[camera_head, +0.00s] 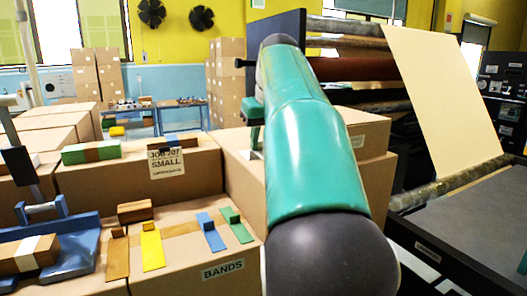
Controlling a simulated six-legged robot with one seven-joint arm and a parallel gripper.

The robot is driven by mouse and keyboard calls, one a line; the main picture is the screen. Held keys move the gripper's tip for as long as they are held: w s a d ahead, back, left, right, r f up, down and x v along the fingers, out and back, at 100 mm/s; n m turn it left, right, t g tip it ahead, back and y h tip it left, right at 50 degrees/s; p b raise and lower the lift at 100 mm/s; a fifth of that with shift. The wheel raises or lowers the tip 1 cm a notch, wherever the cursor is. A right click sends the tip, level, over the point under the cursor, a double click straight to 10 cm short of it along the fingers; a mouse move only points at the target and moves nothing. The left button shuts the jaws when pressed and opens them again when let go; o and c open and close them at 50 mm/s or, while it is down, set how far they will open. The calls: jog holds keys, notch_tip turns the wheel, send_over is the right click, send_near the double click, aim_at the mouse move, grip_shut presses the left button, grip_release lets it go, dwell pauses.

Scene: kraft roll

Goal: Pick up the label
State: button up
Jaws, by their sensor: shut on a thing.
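A pale label (167,162) with dark print, reading JOB 207 and SMALL, is on the front of a cardboard box left of centre. Its upper edge is at the box's top edge. A second label (223,269), reading BANDS, is on the front of the nearer box. My teal arm rises through the middle of the view, and its far end is behind it. My gripper cannot be made out, and anything it holds is hidden.
Coloured strips, one yellow (151,247), lie on the nearer box. A blue stand (72,252) with a brown block is at left. A green-topped piece (252,112) stands beside my arm. A roller machine with a kraft sheet (440,100) fills the right.

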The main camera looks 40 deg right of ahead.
jog(key=s+a+r, duration=0.4)
jog(key=a+r, duration=0.5)
jog(key=a, duration=0.3)
jog(key=shift+s+a, duration=0.2)
jog(key=shift+a, duration=0.1)
jog(key=shift+s, duration=0.1)
